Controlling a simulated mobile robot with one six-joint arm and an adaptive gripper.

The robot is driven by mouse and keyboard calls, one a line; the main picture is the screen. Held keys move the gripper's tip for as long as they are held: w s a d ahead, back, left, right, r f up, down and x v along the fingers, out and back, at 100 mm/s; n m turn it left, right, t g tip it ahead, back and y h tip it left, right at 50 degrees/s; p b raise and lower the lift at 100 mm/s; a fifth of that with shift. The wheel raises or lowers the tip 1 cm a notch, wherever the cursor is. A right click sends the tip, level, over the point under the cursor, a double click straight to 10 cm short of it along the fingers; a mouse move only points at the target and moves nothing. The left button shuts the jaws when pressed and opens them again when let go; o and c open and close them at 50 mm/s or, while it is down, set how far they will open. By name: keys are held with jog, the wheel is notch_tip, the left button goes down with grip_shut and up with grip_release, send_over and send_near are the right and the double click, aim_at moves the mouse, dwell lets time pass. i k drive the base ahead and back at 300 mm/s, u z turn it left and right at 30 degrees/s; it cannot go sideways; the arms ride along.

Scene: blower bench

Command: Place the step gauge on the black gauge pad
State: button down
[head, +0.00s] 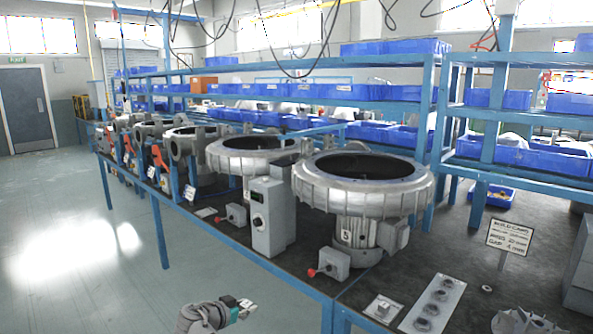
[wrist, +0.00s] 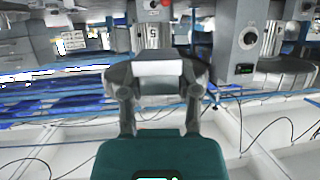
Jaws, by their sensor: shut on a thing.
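My gripper (head: 238,307) is low in the head view, out in front of the bench's front edge and over the floor. In the wrist view my gripper (wrist: 158,82) has its two fingers closed on a pale grey block, which I take to be the step gauge (wrist: 158,68). In the head view the held piece is too small to make out clearly. I cannot make out the black gauge pad against the dark bench top in either view.
The dark bench (head: 400,275) carries large blower housings (head: 362,180), a grey control box (head: 268,218) and a red-knobbed switch box (head: 332,264). At the near right are a plate with several rings (head: 433,305), a small square plate (head: 383,308) and a sign (head: 508,237).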

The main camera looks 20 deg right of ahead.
aim_at(283, 162)
jog(key=z, duration=0.75)
jog(key=i, duration=1)
